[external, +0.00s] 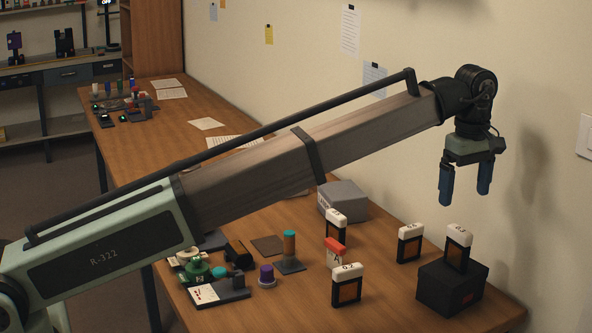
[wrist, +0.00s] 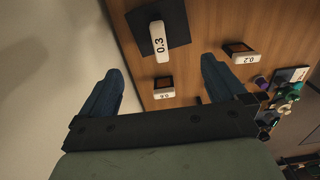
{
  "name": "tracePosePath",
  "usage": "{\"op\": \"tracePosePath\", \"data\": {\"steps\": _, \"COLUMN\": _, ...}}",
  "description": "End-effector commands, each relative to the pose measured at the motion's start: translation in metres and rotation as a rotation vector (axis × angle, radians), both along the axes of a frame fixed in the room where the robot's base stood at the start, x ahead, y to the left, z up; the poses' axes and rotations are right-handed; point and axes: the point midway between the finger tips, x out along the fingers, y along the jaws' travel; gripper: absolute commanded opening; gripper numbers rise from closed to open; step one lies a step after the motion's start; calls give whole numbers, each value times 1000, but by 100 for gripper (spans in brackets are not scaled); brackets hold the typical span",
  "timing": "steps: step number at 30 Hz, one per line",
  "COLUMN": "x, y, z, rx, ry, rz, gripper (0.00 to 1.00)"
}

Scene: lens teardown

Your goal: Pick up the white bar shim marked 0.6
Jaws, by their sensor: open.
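Several upright shims with white bar tops and dark frames stand on the right of the table. One (external: 410,243) stands alone near the wall; it also shows in the wrist view (wrist: 164,94), but its number is too small to read surely. Another shim (external: 335,228) stands farther back, its mark unreadable. A shim marked 0.2 (external: 347,285) stands in front, also in the wrist view (wrist: 240,54). A shim marked 0.3 (wrist: 160,42) stands on a black box (external: 452,289). My gripper (external: 465,198) is open and empty, fingers down, high above the shims.
A small red-topped piece (external: 335,246) stands between the back and front shims. A grey box (external: 343,200) lies behind them. Left are a cylinder on a square base (external: 289,250), a purple knob (external: 267,276) and other parts. The wall is close behind my gripper.

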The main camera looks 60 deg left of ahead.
Motion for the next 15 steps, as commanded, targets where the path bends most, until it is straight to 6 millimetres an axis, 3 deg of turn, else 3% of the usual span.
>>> {"op": "tracePosePath", "data": {"steps": 5, "x": 6, "y": 49, "z": -11, "rx": 2, "ry": 12, "rz": 58, "gripper": 98}}
{"op": "tracePosePath", "data": {"steps": 9, "x": 8, "y": 110, "z": -34, "rx": 3, "ry": 39, "rz": 127, "gripper": 98}}
{"op": "tracePosePath", "data": {"steps": 15, "x": 7, "y": 170, "z": -67, "rx": 2, "ry": 58, "rz": 183, "gripper": 98}}
